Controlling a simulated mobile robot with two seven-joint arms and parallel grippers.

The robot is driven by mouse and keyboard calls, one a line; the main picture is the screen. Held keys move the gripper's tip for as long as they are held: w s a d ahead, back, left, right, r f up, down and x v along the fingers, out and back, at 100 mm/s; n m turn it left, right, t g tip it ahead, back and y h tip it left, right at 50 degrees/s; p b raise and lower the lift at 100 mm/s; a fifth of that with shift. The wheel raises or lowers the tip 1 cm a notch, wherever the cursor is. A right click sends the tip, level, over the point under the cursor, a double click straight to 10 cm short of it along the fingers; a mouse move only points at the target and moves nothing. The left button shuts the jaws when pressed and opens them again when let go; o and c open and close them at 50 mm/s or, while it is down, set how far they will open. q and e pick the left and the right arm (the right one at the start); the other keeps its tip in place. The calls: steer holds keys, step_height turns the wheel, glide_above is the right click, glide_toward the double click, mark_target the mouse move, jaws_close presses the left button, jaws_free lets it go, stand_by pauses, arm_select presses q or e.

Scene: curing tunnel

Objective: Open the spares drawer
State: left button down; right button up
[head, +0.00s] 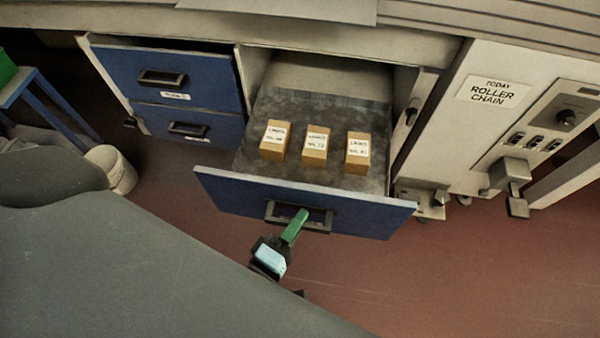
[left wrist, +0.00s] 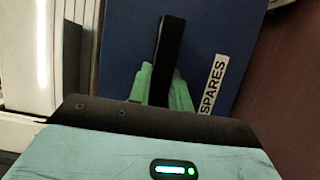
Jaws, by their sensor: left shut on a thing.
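The spares drawer (head: 345,209) has a blue front and stands pulled out from the bench in the head view. Its grey inside shows, with three small tan labelled boxes (head: 314,146) standing in a row. My left gripper (head: 298,218) is at the drawer's dark handle (head: 318,217). In the left wrist view its green fingers (left wrist: 160,88) are shut on either side of the handle (left wrist: 167,50). The SPARES label (left wrist: 213,84) shows on the blue front beside it. My right gripper is not in view.
A white control panel (head: 500,110) marked ROLLER CHAIN stands to the right. A pale bucket (head: 112,168) is on the floor at left. Red floor (head: 450,270) in front of the drawer is clear.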

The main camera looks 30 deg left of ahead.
arm_select(q)
steer(key=shift+s+d, duration=0.1)
steer(key=shift+s, duration=0.15)
steer(key=c, duration=1.3)
jaws_free()
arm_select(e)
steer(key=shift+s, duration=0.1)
